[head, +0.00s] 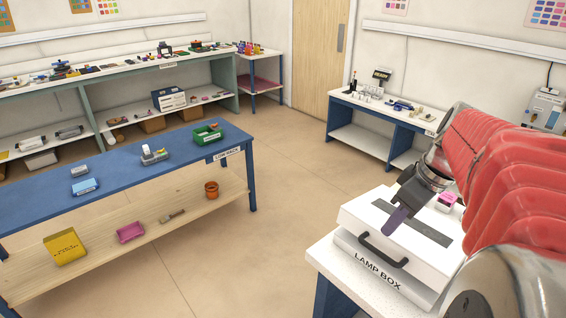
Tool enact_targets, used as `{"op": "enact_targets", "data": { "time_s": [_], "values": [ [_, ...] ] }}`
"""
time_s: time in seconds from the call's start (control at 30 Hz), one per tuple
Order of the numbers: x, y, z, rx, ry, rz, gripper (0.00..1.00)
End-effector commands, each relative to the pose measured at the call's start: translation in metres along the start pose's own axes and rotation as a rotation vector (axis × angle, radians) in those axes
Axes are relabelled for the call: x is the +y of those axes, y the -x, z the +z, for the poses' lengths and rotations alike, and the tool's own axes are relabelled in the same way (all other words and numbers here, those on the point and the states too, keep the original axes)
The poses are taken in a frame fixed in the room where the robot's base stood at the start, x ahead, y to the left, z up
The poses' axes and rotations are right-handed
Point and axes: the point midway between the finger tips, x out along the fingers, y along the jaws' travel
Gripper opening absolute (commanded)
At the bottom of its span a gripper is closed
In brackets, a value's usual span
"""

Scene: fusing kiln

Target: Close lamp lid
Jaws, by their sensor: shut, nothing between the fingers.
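The white lamp box (375,272), with "LAMP BOX" on its front, sits on a white-topped bench at lower right. Its white lid (362,218) has a dark bar handle (382,250) at the front and a grey strip on top. The lid lies low over the box, nearly flat; I cannot tell whether its front edge is fully seated. My gripper (390,230) is shut and empty, pointing down at the lid just behind the handle. Contact with the lid is not clear. My red-sleeved arm hides the box's right and back parts.
A small pink and dark item (447,201) sits behind the lid. A blue table (120,170) with small boxes and a lower shelf stands at left. A white-topped bench (380,105) stands at the back right. The floor between is clear.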

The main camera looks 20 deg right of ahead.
Motion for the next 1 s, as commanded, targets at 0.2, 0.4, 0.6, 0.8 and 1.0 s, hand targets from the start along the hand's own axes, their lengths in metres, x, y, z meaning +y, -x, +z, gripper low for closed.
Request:
{"op": "enact_targets", "data": {
  "time_s": [0.2, 0.4, 0.6, 0.8, 1.0],
  "values": [
    [-0.001, -0.028, 0.009, -0.001, -0.002, -0.002, 0.00],
    [-0.001, -0.037, 0.012, 0.000, -0.001, 0.000, 0.00],
    [-0.001, -0.037, 0.012, 0.000, -0.001, 0.001, 0.00],
    [-0.001, -0.038, 0.013, 0.000, -0.005, 0.001, 0.00],
    [0.000, -0.045, 0.022, 0.000, -0.024, 0.007, 0.00]
  ]
}}
